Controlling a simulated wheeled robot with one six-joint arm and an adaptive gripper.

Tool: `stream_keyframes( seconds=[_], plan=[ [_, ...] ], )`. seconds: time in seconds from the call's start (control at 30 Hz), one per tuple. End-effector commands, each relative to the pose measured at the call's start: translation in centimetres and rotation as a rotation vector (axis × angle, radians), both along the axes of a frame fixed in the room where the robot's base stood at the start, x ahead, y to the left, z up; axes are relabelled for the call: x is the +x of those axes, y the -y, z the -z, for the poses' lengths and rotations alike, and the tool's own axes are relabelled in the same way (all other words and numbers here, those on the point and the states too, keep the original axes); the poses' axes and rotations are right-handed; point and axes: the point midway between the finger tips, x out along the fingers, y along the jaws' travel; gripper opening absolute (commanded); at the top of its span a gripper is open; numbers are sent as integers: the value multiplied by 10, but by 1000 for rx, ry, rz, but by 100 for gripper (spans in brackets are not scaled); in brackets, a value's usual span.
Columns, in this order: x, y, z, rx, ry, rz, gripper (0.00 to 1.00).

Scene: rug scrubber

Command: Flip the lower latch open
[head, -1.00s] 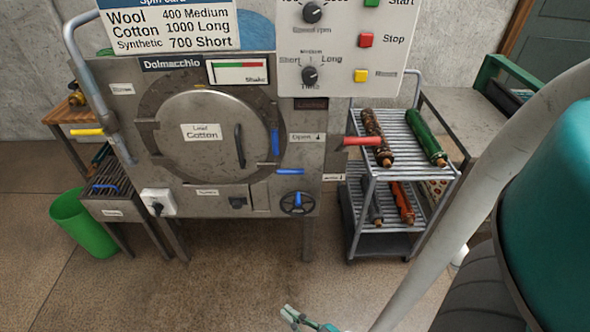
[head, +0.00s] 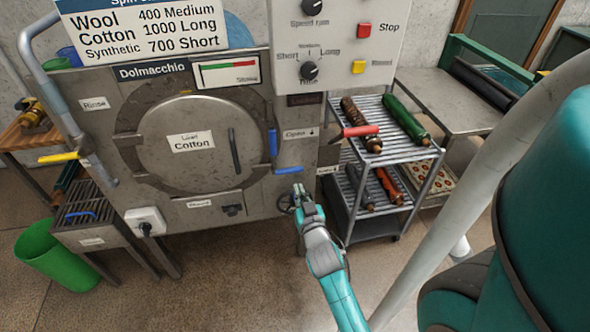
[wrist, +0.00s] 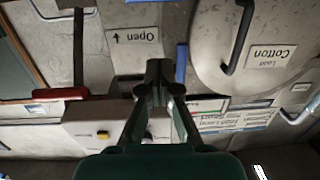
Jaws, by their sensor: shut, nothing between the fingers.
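A short vertical blue latch (head: 273,143) sits at the right edge of the round steel door (head: 185,145). Below it a horizontal blue lever (head: 289,170) sticks out to the right. In the inverted wrist view, my fingertips (wrist: 160,72) are left of the vertical blue latch (wrist: 181,62), with no clear contact. The horizontal lever (wrist: 140,1) is cut off at the top edge.
An "Open" label (head: 298,134) with an arrow is right of the door. A red lever (head: 360,131) projects from the machine's right side towards a rack (head: 410,152) holding rolled rugs. A control panel (head: 335,35) overhangs above. The floor in front is clear.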

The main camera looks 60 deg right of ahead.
Motion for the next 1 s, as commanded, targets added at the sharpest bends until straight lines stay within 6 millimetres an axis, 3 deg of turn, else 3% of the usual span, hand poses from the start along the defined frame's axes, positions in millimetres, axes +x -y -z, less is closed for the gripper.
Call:
stream_keyframes(
  seconds=[0.17,0.63,1.0],
  plan=[
    [0,20,-7,-7,7,36,0],
    [3,25,-7,-6,8,39,0],
    [36,65,-6,-8,9,40,0]
  ],
)
